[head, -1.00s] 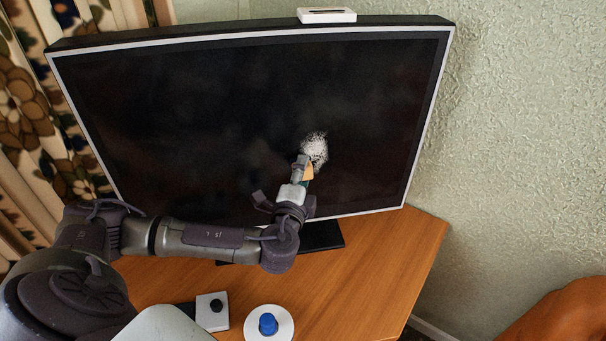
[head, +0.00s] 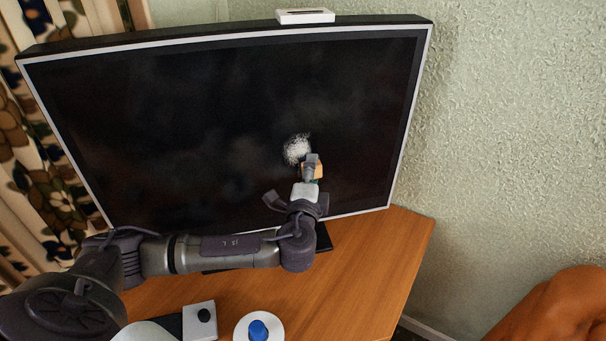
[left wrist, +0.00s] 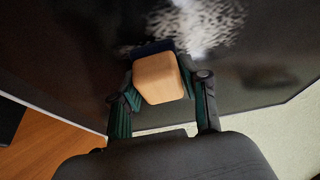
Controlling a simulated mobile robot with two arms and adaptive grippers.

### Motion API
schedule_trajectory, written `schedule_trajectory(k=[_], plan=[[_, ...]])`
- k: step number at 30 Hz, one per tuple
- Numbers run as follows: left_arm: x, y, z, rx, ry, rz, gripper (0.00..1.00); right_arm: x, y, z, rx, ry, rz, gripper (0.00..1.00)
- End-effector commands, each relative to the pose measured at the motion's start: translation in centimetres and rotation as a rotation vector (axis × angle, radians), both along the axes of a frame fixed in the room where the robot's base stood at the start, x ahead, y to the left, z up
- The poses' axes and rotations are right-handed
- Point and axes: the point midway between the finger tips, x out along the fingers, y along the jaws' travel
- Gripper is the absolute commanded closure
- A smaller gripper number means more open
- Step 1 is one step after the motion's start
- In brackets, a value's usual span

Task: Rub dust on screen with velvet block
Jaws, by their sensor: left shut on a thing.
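The screen (head: 180,120) is a large dark television with a silver frame, standing on the wooden cabinet. A white speckled dust patch (head: 297,150) is on its lower right part; the dust also shows in the left wrist view (left wrist: 215,25). My left gripper (head: 312,165) is in front of the screen, just below and right of the dust. It is shut on the velvet block, whose tan side (left wrist: 158,78) faces the wrist camera and whose dark blue far side is toward the screen. I cannot tell whether the block touches the glass. My right gripper is not in view.
A white box (head: 305,16) sits on the screen's top edge. On the wooden cabinet (head: 380,250) are a white box with a black knob (head: 200,318) and a white disc with a blue knob (head: 259,329). An orange seat (head: 560,310) is at lower right.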

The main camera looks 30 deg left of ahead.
Motion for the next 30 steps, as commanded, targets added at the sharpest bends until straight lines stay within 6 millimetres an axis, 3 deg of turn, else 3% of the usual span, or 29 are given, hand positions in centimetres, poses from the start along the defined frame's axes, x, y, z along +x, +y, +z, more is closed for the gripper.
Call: schedule_trajectory(k=[8, 18, 30], plan=[[1.1, -0.9, 0.0, 0.000, -0.001, 0.001, 0.83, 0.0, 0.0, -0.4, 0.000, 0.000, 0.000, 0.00], [1.2, -0.6, 1.8, 0.001, -0.003, 0.003, 0.83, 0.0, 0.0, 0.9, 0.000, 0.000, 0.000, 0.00], [-1.0, 1.6, 1.6, 0.004, 0.001, 0.006, 0.83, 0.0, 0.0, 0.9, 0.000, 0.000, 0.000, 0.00]])
